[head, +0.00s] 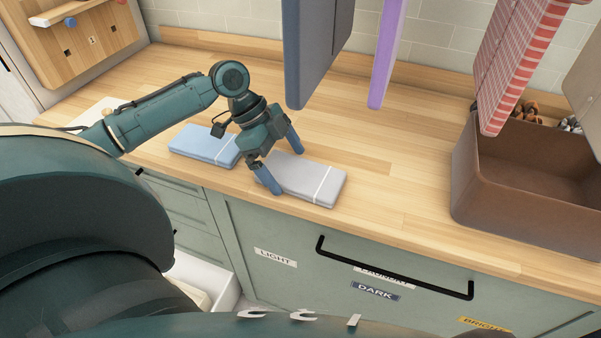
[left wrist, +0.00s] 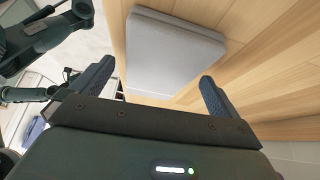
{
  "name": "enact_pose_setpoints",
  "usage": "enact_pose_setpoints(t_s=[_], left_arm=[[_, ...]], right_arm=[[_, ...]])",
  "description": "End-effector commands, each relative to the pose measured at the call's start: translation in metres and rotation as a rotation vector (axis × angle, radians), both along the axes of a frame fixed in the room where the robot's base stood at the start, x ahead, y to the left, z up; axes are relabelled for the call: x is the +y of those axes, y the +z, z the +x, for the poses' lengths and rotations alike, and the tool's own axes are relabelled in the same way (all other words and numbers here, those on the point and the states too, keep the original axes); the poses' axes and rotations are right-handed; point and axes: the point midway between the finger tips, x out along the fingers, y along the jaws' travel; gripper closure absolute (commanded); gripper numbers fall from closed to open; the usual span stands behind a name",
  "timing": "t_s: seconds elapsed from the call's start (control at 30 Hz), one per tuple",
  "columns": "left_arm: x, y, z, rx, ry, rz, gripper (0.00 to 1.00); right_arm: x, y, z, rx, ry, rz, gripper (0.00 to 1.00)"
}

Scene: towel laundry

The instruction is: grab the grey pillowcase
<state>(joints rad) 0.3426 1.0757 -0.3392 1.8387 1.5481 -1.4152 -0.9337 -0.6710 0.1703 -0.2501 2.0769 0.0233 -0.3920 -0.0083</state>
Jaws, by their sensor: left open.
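The grey pillowcase (head: 308,179) lies folded flat on the wooden counter, with a thin white stripe across its right part. In the left wrist view the pillowcase (left wrist: 172,52) lies beyond the fingertips, between their lines. My left gripper (head: 282,165) is open and empty, with its blue fingers at the left end of the pillowcase, one towards the front edge and one towards the back. Its fingers (left wrist: 155,82) also show spread in the left wrist view. I cannot tell whether they touch the cloth. My right gripper is not seen.
A folded blue cloth (head: 204,144) lies just left of the gripper. Dark grey, purple and red-striped cloths (head: 516,62) hang above the counter. A brown bin (head: 520,195) stands at the right. Below are drawers with LIGHT, DARK and BRIGHT labels and a black handle (head: 395,268).

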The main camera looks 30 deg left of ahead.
Motion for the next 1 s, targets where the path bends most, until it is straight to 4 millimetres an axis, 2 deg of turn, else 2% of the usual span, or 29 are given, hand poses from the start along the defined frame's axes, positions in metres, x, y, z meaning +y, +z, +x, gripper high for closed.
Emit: enact_pose_setpoints(t_s=[0.03, 0.13, 0.23, 0.47, 1.0], left_arm=[[-0.01, 0.003, 0.003, -0.003, -0.003, -0.003, 0.0], [-0.022, 0.001, 0.005, -0.001, -0.002, -0.002, 0.0], [-0.023, -0.009, 0.005, 0.002, 0.0, 0.001, 0.0], [-0.024, -0.011, 0.005, 0.0, 0.0, 0.001, 0.0], [-0.023, -0.01, 0.005, -0.001, 0.0, 0.001, 0.42]], right_arm=[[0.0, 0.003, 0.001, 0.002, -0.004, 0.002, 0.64], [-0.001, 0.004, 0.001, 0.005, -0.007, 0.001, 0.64], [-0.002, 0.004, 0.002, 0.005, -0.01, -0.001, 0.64], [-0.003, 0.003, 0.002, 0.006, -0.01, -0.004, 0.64], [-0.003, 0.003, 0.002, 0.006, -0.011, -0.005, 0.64]])
